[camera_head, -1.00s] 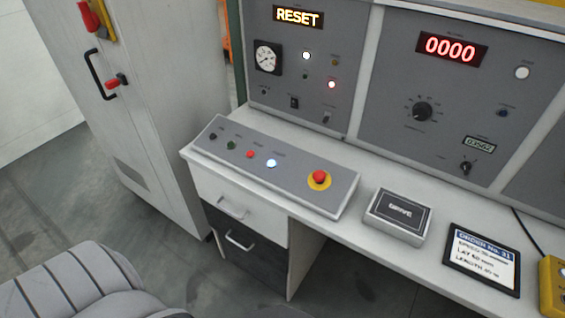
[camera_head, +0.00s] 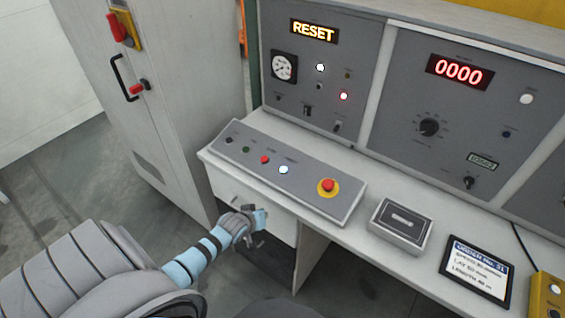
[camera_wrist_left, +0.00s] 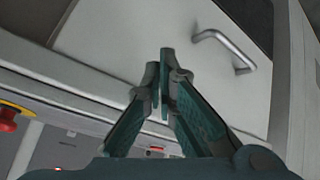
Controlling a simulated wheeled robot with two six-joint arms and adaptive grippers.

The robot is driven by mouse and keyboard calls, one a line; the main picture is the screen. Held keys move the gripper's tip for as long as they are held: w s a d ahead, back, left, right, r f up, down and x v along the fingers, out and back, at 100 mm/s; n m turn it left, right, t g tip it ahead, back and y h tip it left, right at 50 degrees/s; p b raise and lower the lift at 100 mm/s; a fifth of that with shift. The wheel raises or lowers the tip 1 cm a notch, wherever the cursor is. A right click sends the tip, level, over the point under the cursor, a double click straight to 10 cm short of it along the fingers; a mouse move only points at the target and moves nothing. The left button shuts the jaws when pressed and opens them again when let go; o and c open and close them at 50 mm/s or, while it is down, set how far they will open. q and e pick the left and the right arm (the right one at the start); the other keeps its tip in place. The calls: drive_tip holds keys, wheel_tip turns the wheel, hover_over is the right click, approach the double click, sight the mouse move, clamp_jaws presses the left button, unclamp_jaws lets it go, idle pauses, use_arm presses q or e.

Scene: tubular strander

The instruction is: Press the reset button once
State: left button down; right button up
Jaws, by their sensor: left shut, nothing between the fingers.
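The sloped grey button panel (camera_head: 300,188) lies on the desk. A lit bluish-white button (camera_head: 283,169) sits on it, right of a red button (camera_head: 265,159); the small labels are too blurred to read surely. A display above reads RESET (camera_head: 313,32). My left gripper (camera_head: 260,219) is in front of the desk's drawers, below the panel's front edge and apart from the buttons. In the left wrist view its fingers (camera_wrist_left: 161,75) are shut and empty, in front of a pale drawer front with a metal handle (camera_wrist_left: 224,48). My right gripper is not in view.
A red emergency stop (camera_head: 328,186) on a yellow ring sits right of the lit button. A grey box (camera_head: 401,225) and an order tablet (camera_head: 477,271) lie farther right. A tall cabinet (camera_head: 175,110) stands at the left. The space above the panel is clear.

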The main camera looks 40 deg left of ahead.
use_arm(q)
drive_tip(key=w+a+r+n+t, duration=0.1)
drive_tip(key=w+r, duration=0.2)
drive_tip(key=r, duration=0.3)
drive_tip(key=w+a+r+n+t+p, duration=0.1)
drive_tip(key=w+r, duration=0.3)
drive_tip(key=r, duration=0.3)
drive_tip(key=w+a+r+n+t+p, duration=0.1)
drive_tip(key=w+r+n, duration=0.1)
drive_tip(key=w+r, duration=0.2)
wheel_tip(320, 180, up, 3)
drive_tip(key=shift+a+r+t, duration=0.1)
drive_tip(key=shift+a+t, duration=0.15)
drive_tip(key=shift+t, duration=0.15)
drive_tip(key=b, duration=0.6)
hover_over(284, 170)
drive_tip(key=s+a, duration=0.1)
drive_tip(key=s, duration=0.1)
wheel_tip(284, 170, down, 8)
drive_tip(key=shift+r, duration=0.15)
drive_tip(key=shift+w+f+b, duration=0.25)
drive_tip(key=shift+f+b, duration=0.3)
drive_tip(key=shift+b, duration=0.15)
drive_tip(key=shift+r, duration=0.1)
